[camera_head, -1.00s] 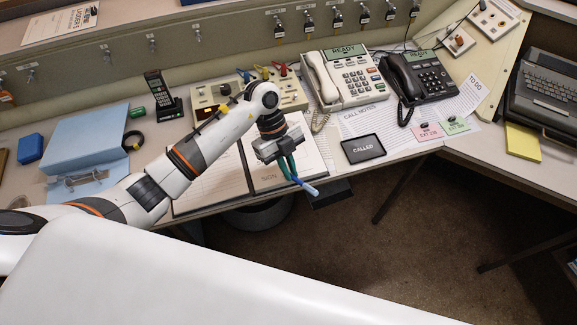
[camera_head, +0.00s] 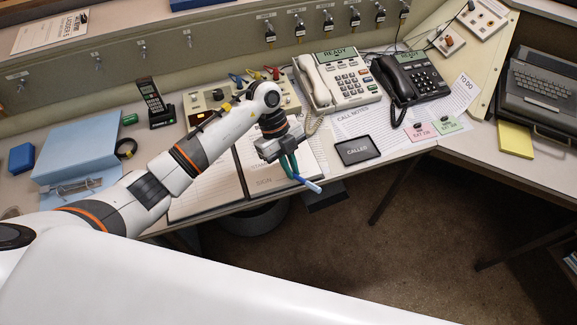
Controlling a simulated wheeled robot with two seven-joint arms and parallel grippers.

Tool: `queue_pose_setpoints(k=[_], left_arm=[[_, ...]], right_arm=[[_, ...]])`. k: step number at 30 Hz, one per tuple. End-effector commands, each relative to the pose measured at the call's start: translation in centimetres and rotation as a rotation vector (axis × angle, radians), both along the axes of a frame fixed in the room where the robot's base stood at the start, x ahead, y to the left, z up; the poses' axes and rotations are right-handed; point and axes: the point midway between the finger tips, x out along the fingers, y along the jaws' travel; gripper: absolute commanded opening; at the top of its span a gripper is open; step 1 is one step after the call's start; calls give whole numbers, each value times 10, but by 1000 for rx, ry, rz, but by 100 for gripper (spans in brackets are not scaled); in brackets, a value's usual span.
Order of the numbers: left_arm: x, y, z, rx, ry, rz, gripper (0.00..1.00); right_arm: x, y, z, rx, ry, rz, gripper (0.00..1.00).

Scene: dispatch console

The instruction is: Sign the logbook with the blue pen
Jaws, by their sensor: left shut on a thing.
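The blue pen (camera_head: 309,185) is held by my left gripper (camera_head: 291,168), which is shut on it. The pen slants down to the right, and its light end hangs near the desk's front edge. The open logbook (camera_head: 208,190) lies flat on the desk under my left arm. Its right page bears the word SIGN (camera_head: 264,182), just left of the pen. My left arm hides part of the logbook. I cannot tell whether the pen touches the page. My right gripper is not in view.
A white phone (camera_head: 345,85) and a black phone (camera_head: 415,78) stand behind on the right. A black CALLED pad (camera_head: 357,150) lies right of the logbook. A blue binder (camera_head: 78,150) and a handset (camera_head: 154,104) are on the left. Open floor (camera_head: 440,225) lies beyond the desk's front edge.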

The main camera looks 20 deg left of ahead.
Motion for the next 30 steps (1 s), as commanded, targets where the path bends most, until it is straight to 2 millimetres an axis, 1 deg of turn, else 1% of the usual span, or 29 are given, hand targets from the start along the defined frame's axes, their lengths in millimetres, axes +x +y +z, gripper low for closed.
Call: queue_pose_setpoints(k=[6, 14, 21, 30], left_arm=[[2, -8, 0, -2, 1, 0, 0], [3, -12, 1, -1, 1, -1, 0], [5, -20, 2, -2, -1, 0, 0], [9, -23, 0, 0, 0, 0, 0]], right_arm=[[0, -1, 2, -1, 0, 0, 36], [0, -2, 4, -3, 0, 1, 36], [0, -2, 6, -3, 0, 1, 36], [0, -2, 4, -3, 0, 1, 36]])
